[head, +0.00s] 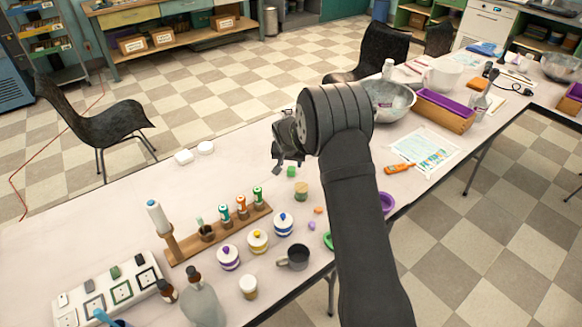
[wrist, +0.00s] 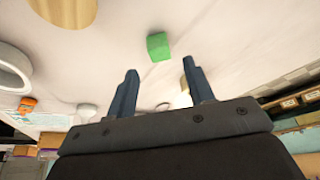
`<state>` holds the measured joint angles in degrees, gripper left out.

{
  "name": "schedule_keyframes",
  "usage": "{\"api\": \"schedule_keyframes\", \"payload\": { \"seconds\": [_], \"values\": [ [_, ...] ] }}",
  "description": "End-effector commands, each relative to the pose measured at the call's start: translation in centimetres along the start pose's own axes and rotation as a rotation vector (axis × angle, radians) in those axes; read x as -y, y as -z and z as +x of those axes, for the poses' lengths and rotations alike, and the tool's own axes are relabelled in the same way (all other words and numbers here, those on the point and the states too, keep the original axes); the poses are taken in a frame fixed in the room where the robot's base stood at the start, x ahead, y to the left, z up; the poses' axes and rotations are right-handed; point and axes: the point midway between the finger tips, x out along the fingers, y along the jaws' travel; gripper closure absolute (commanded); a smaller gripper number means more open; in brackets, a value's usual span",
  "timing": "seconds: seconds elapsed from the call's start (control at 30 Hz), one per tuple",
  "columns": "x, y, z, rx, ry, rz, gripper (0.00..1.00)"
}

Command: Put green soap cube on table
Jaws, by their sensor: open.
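The green soap cube (head: 292,171) appears to rest on the white table (head: 240,160), just below and right of my gripper in the head view. It also shows in the wrist view (wrist: 158,46), beyond the two fingertips and roughly between them, with a visible gap to both. My gripper (head: 279,160) is held above the table, left of the arm's wrist. In the wrist view its jaws (wrist: 162,75) are apart with nothing between them.
Striped lidded jars (head: 257,241), a grey mug (head: 294,257) and a wooden rack of small bottles (head: 215,235) stand front left. Two white pieces (head: 184,157) lie near the back edge. A metal bowl (head: 388,98) stands behind my arm. Clear table lies left of my gripper.

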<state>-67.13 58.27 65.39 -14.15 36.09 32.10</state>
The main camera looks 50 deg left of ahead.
Motion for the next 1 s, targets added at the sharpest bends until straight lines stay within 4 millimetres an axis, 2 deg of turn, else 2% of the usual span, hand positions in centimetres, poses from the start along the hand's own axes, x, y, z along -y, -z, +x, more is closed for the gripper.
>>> {"api": "schedule_keyframes", "payload": {
  "seconds": [0.03,0.2,0.4,0.8,1.0],
  "values": [
    [0.0,0.0,-1.1,-0.001,0.001,0.0,0.52],
    [0.0,0.0,-4.1,-0.001,0.001,0.0,0.52],
    [0.0,0.0,-6.2,0.0,0.0,0.001,0.52],
    [0.0,-0.1,-6.7,0.001,0.0,0.0,0.52],
    [-0.1,-0.1,-5.9,0.002,-0.001,0.0,0.52]
  ]
}}
